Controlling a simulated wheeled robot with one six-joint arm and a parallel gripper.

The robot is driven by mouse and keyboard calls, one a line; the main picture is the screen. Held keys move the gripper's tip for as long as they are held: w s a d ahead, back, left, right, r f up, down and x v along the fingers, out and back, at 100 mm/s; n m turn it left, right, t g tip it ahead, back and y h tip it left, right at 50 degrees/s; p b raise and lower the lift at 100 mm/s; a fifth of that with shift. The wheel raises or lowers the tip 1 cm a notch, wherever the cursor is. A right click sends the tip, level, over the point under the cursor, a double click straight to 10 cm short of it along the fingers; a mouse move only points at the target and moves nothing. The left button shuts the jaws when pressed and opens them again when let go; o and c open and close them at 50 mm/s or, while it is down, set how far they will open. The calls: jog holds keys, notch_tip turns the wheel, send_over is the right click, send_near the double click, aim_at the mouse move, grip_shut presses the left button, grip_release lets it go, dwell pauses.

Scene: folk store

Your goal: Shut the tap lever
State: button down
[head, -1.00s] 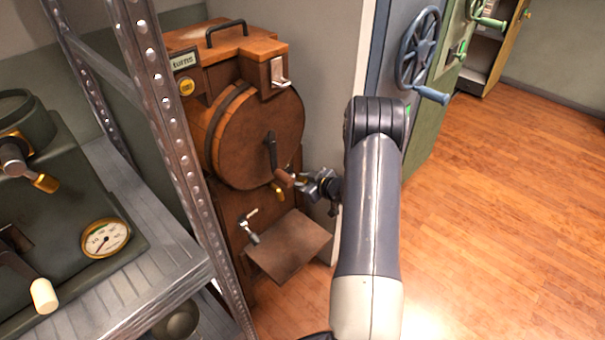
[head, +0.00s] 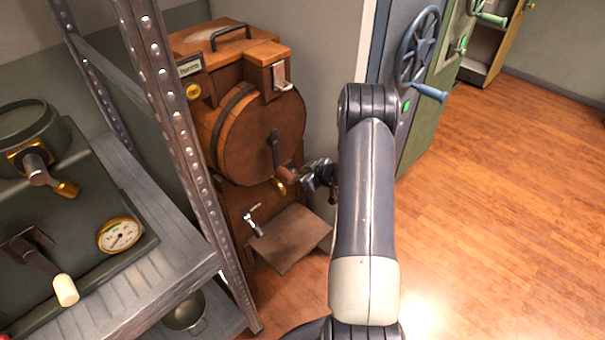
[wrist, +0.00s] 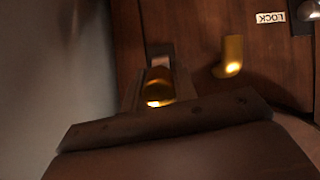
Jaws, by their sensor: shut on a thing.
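A brown wooden machine with a round drum (head: 245,140) stands left of my arm. On its front are a dark crank with a wooden grip (head: 287,174), a brass spout (head: 279,187), also in the wrist view (wrist: 232,62), and a small silver tap with a lever (head: 252,218). My gripper (head: 304,176) is right beside the wooden grip, low on the drum's right side. In the wrist view its fingers flank a shiny brass piece (wrist: 160,88), and it is shut on that. Which part this piece belongs to is hidden. The silver tap lever is apart from my gripper.
A sloping wooden board (head: 285,240) juts out below the drum. A metal rack (head: 185,130) with a gauge machine (head: 60,190) is on the left. A blue handwheel (head: 418,48) is behind my arm. A LOCK label (wrist: 270,18) is near the spout. The floor at right is clear.

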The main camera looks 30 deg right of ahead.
jog(key=c, duration=1.1)
grip_release()
jog(key=p+v, duration=0.1)
jog(key=v, duration=0.9)
jog(key=shift+s+r, duration=0.25)
jog(key=shift+s, duration=0.1)
jog(key=shift+w+f, duration=0.1)
jog(key=b+x, duration=0.1)
jog(key=x, duration=1)
jog(key=shift+d, duration=0.15)
jog(key=shift+b, duration=0.3)
jog(key=shift+r, duration=0.25)
